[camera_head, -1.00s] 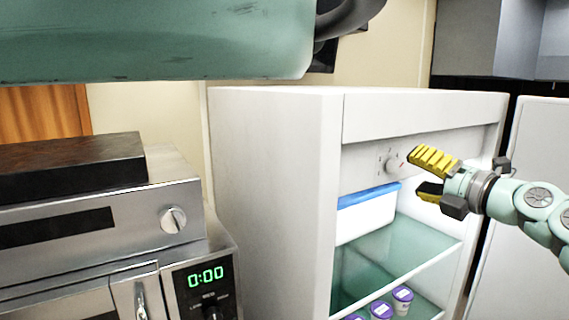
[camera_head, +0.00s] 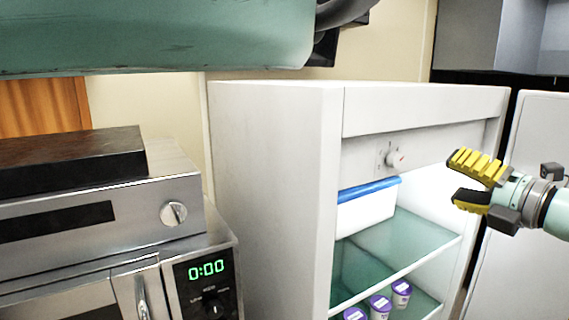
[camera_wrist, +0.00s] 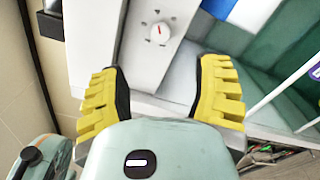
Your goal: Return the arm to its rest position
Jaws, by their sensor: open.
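My gripper (camera_head: 462,178) has yellow ridged fingers and is open, with nothing between them. In the head view it is at the right, in front of the open white fridge (camera_head: 272,185), near its right side and below the top panel. In the wrist view my gripper (camera_wrist: 160,90) shows its two fingers well apart, with the fridge's control dial (camera_wrist: 159,33) beyond the gap. The dial also shows in the head view (camera_head: 396,159), left of the fingers. The fingers look clear of the fridge.
The fridge holds a blue-lidded white box (camera_head: 368,208) and several purple-lidded cups (camera_head: 380,306) on glass shelves. Its door (camera_head: 525,230) stands open at the right. A steel appliance (camera_head: 90,215) stands above a microwave (camera_head: 205,285) at the left.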

